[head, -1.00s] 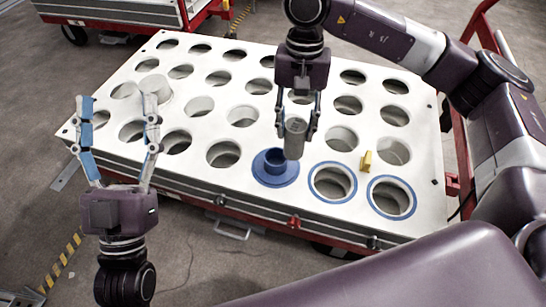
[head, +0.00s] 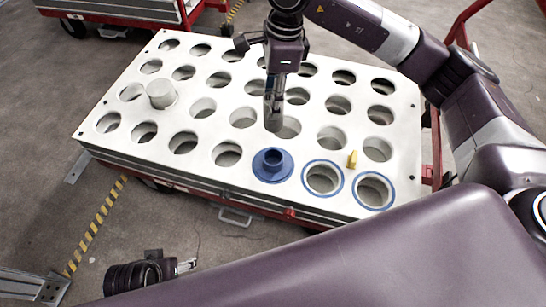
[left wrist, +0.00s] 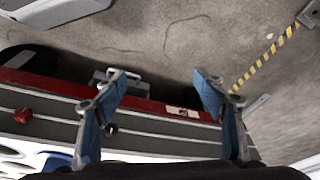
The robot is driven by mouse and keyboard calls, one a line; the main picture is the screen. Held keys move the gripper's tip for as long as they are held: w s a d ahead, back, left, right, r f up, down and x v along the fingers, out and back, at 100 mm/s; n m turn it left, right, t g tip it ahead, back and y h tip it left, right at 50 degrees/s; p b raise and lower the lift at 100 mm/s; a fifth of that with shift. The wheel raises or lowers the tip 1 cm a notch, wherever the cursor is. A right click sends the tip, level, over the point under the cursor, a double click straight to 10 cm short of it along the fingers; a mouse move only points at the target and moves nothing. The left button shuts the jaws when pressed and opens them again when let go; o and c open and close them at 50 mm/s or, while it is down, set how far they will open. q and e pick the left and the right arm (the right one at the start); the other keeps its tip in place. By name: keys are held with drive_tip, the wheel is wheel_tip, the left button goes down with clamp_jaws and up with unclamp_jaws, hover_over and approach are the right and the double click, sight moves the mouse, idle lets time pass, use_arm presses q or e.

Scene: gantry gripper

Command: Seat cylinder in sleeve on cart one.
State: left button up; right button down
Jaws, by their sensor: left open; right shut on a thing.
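My right gripper (head: 274,98) is shut on a grey metal cylinder (head: 273,118) and holds it upright over the white cart top. The blue flanged sleeve (head: 272,168) stands near the front edge of cart one (head: 115,135), below the cylinder in the head view. Cylinder and sleeve are apart; the exact height of the cylinder is hard to tell. My left gripper (head: 186,265) is low at the front left, off the cart, mostly out of sight in the head view. In the left wrist view its blue fingers (left wrist: 163,85) are open and empty.
The cart top has rows of round holes, two with blue rings (head: 322,194). A pale round plug (head: 161,94) stands at the left and a small yellow block (head: 352,159) at the right. Another red cart (head: 115,12) is behind.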

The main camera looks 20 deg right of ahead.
use_arm(q)
drive_tip(key=b+v, duration=0.3)
drive_tip(key=v, duration=0.4)
drive_tip(key=shift+a, duration=0.2)
use_arm(e)
drive_tip(key=shift+f, duration=9.9)
drive_tip(key=shift+f, duration=0.1)
drive_tip(key=c, duration=1.3)
unclamp_jaws()
drive_tip(key=shift+f, duration=0.1)
use_arm(q)
drive_tip(key=shift+f, duration=0.2)
